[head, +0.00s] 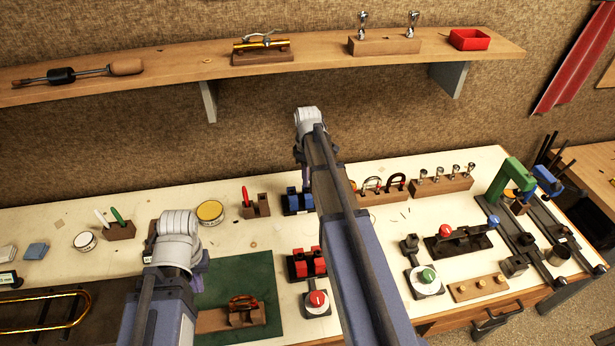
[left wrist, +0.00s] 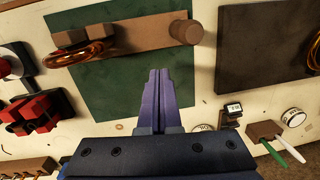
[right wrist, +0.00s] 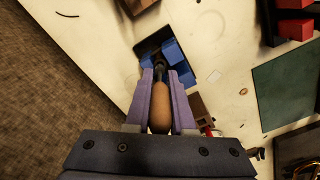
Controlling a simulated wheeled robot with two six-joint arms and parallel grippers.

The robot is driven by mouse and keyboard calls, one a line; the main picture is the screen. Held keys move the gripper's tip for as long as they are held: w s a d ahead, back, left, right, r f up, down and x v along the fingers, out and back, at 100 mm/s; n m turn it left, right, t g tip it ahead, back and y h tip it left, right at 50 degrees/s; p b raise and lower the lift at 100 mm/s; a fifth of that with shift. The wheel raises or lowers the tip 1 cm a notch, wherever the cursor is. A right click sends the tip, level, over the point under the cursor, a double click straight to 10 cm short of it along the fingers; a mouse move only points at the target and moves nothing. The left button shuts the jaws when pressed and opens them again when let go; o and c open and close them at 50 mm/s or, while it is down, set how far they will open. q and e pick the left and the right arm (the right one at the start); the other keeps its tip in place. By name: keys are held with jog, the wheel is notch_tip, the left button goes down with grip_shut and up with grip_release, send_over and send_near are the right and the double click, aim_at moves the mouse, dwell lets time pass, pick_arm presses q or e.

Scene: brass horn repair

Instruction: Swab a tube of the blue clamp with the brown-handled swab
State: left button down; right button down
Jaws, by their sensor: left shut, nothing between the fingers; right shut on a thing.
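The blue clamp (head: 294,205) stands at the back of the bench, partly hidden by my right arm in the head view; it also shows in the right wrist view (right wrist: 178,56). My right gripper (right wrist: 161,76) is shut on the brown-handled swab (right wrist: 160,104), with the handle between the fingers. The swab's dark shaft points toward the blue clamp and overlaps it in the right wrist view. I cannot tell whether its tip is inside a tube. My left gripper (left wrist: 161,74) is shut and empty, above the bench near the green mat.
The red clamp (head: 306,264) stands in front of the blue one. A wooden block with a brass ring (head: 243,312) lies on the green mat (head: 262,276). A wooden shelf (head: 330,61) spans the wall. A block with a red-handled tool (head: 256,207) stands left of the blue clamp.

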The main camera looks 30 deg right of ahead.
jog(key=shift+r+p, duration=1.9)
jog(key=shift+r, duration=0.1)
jog(key=shift+f, duration=0.15)
jog(key=shift+f+b, duration=1.95)
jog(key=shift+b, duration=0.15)
jog(key=shift+r, duration=0.15)
jog(key=shift+r+p, duration=1.9)
jog(key=shift+p, duration=0.15)
notch_tip(320, 180, up, 5)
jog(key=p, duration=0.4)
jog(key=shift+f+p, duration=0.2)
jog(key=shift+p, duration=0.1)
